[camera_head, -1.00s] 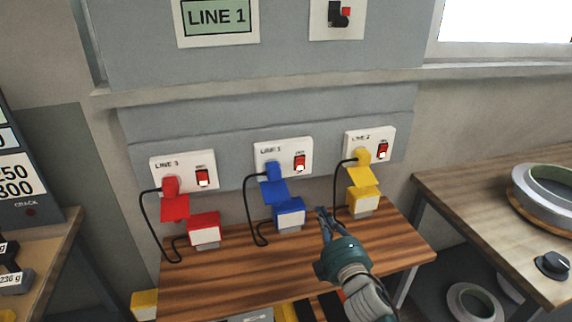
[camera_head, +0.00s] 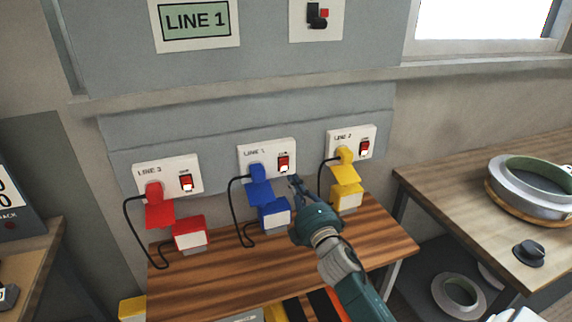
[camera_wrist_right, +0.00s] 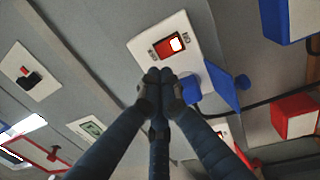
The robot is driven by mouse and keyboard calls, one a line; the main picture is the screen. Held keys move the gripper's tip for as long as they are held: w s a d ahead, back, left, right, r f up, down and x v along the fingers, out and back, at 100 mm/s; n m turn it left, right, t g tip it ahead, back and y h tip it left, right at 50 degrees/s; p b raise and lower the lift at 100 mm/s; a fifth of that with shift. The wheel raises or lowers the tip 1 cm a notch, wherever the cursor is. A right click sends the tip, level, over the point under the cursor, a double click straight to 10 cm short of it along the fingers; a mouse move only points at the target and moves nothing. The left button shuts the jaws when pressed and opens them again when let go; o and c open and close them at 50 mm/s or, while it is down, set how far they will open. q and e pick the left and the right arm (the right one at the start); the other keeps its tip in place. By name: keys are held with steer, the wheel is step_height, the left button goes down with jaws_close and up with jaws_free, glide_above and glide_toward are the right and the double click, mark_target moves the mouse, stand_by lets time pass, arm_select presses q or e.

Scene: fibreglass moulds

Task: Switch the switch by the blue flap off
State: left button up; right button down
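My right gripper (camera_head: 296,183) is just below and right of this switch. In the right wrist view, its fingertips (camera_wrist_right: 160,77) are together with nothing between them. They are in front of the plate's edge, close to the switch (camera_wrist_right: 169,46); I cannot tell whether they touch the plate. The blue flap (camera_wrist_right: 229,88) shows right of the fingertips there. My left gripper is not in view.
A red-flap plate (camera_head: 168,174) is on the left and a yellow-flap plate (camera_head: 350,142) on the right, each with a similar switch. A blue box (camera_head: 274,215) stands below on the wooden table (camera_head: 205,270). A workbench (camera_head: 440,190) is at the right.

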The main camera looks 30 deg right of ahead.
mark_target(283, 160)
steer(key=p+x, duration=0.1)
steer(key=x, duration=0.6)
steer(key=shift+w, duration=0.15)
steer(key=p, duration=0.1)
steer(key=r+p, duration=0.1)
steer(key=p, duration=0.1)
steer(key=shift+w+r, duration=0.15)
steer(key=shift+w, duration=0.1)
steer(key=shift+s+f+b, duration=0.1)
steer(key=shift+f+b, duration=0.2)
steer(key=shift+f, duration=0.2)
